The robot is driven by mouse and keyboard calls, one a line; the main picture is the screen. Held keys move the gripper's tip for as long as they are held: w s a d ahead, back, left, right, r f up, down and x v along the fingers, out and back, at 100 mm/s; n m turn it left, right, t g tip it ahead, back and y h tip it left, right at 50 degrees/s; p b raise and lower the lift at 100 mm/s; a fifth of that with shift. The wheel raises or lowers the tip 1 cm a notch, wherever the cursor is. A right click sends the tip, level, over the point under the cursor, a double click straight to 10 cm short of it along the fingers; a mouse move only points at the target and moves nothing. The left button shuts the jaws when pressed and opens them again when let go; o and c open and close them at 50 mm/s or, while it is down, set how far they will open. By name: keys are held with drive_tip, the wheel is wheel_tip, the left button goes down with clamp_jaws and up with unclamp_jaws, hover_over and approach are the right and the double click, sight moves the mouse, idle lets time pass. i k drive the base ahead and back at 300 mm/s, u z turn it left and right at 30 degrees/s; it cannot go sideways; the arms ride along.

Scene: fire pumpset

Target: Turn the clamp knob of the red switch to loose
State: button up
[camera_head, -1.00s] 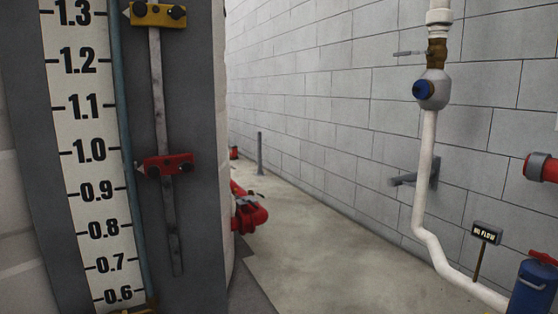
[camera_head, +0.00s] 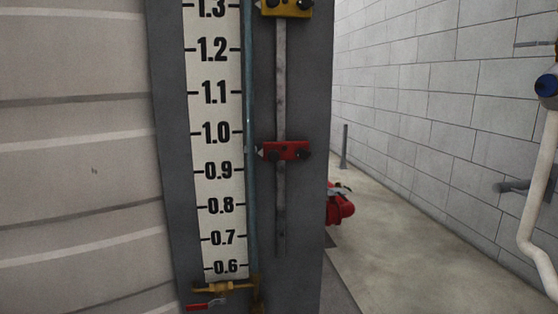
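The red switch (camera_head: 286,151) sits on a vertical grey metal bar (camera_head: 281,90), a little below the 1.0 mark of the level scale. Its pointed left end faces the scale. Two dark knobs show on it, a left knob (camera_head: 275,154) and a right knob (camera_head: 303,153). Which one is the clamp knob, and whether it is tight, I cannot tell. My gripper is not in view.
A yellow switch (camera_head: 287,8) is on the same bar above. The white scale (camera_head: 214,120) and a blue-grey tube (camera_head: 248,120) stand left of it. A brass valve with a red handle (camera_head: 206,305) is below. Open floor (camera_head: 400,240) lies to the right.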

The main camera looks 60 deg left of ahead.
sight(302, 152)
drive_tip(key=k, duration=0.75)
drive_tip(key=u, duration=1.75)
drive_tip(key=i, duration=0.1)
drive_tip(key=z, duration=0.05)
